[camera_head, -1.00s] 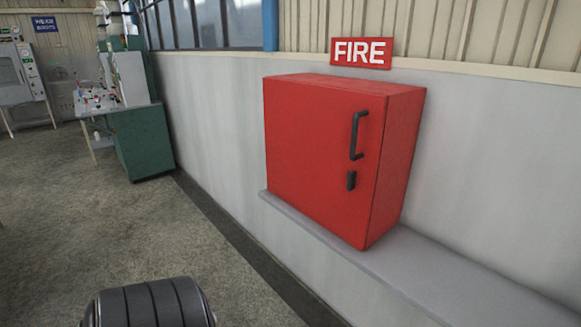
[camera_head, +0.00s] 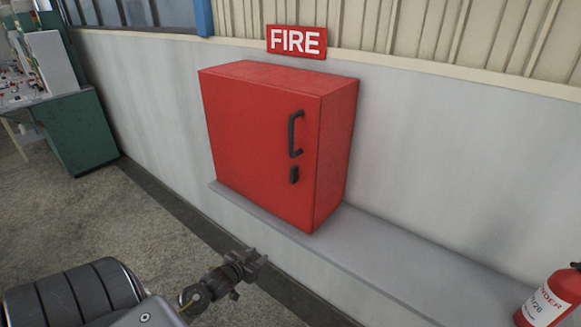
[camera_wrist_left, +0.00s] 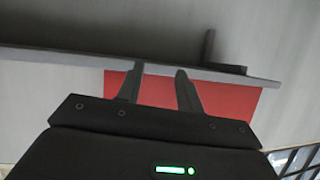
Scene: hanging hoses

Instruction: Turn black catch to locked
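The black catch (camera_head: 294,175) is a small dark piece on the door of the red cabinet (camera_head: 255,130), just below the black handle (camera_head: 296,134). It looks roughly upright; its exact setting is too small to tell. The door is shut. My left gripper (camera_head: 258,262) is below and left of the cabinet, in front of the ledge and apart from the catch. In the left wrist view its two fingers (camera_wrist_left: 161,76) are spread with nothing between them, and part of the red cabinet (camera_wrist_left: 235,98) shows behind them. The catch is not discernible there. My right gripper is out of view.
The cabinet stands on a grey ledge (camera_head: 400,254) along the wall, under a FIRE sign (camera_head: 297,41). A red extinguisher (camera_head: 553,299) is at the lower right. A green bench (camera_head: 75,130) stands at the far left. The floor between is clear.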

